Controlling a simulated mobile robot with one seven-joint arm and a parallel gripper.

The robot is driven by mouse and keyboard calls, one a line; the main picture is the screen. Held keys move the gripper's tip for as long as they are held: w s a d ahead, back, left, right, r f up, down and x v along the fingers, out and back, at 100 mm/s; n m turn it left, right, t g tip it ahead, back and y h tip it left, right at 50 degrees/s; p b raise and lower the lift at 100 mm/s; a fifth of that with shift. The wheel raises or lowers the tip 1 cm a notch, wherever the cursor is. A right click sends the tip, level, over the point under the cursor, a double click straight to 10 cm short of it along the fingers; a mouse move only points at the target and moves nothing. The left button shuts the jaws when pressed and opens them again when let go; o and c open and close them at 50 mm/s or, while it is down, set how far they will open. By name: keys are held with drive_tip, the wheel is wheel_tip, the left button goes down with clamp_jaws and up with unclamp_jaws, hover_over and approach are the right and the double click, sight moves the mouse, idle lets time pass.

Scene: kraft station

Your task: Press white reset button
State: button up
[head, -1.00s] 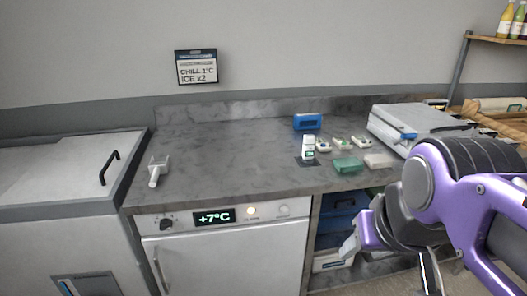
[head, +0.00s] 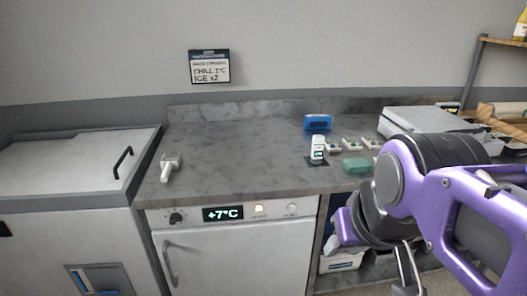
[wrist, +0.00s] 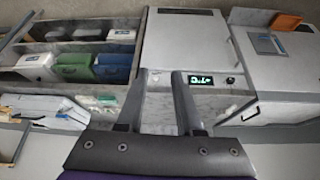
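The white fridge unit (head: 235,250) under the counter has a control strip with a dark knob (head: 176,217) and a display (head: 222,213) reading +7°C. Right of the display are a warm-lit round light or button (head: 259,209) and a plain white round button (head: 292,208); their small labels are not readable. In the wrist view, upside down, the display (wrist: 201,80) shows just beside one finger. The white button cannot be made out there. My gripper (wrist: 163,73) is open and empty, apart from the panel. In the head view my arm is at the right.
The grey counter (head: 240,165) holds a white scoop-like tool (head: 169,166), a white bottle (head: 318,149), a blue device (head: 318,123) and a green box (head: 355,168). A chest with a handle (head: 123,163) stands left. Open shelves with bins (wrist: 75,68) adjoin the fridge.

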clamp_jaws()
idle(1.4)
